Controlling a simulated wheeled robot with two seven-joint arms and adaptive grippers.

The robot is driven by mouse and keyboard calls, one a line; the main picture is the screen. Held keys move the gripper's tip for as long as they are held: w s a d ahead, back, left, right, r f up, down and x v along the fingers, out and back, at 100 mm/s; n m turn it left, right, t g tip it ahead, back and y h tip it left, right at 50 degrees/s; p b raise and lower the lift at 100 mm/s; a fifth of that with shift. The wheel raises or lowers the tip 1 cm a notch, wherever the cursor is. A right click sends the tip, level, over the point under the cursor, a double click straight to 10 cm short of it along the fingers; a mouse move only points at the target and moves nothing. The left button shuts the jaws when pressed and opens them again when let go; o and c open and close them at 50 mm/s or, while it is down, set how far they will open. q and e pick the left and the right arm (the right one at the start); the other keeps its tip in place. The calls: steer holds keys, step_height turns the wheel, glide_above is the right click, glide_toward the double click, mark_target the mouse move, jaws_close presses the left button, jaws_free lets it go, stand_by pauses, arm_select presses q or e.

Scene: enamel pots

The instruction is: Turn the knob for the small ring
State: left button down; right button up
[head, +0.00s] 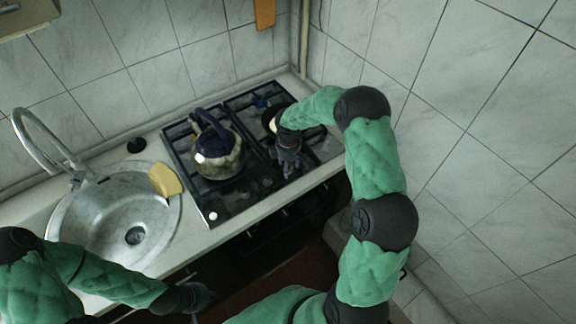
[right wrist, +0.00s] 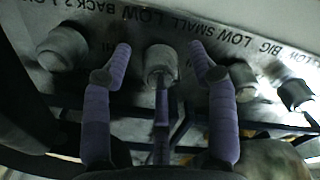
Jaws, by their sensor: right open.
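In the head view my right gripper (head: 288,166) is over the front right part of the black hob (head: 213,195), pointing down, and hides the knobs there. My left gripper (head: 196,297) is low in front of the counter, dark and small, and its jaws cannot be made out.
Other knobs stand close by: one on the left (right wrist: 62,45) and two on the right (right wrist: 238,80). A kettle (head: 218,160) stands on the hob, left of my right gripper. A sink (head: 105,225) with a yellow sponge (head: 165,180) is further left. Tiled walls rise behind and right.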

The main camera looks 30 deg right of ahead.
step_height(320, 180, up, 12)
stand_by(0.5)
steer(key=shift+f, duration=0.15)
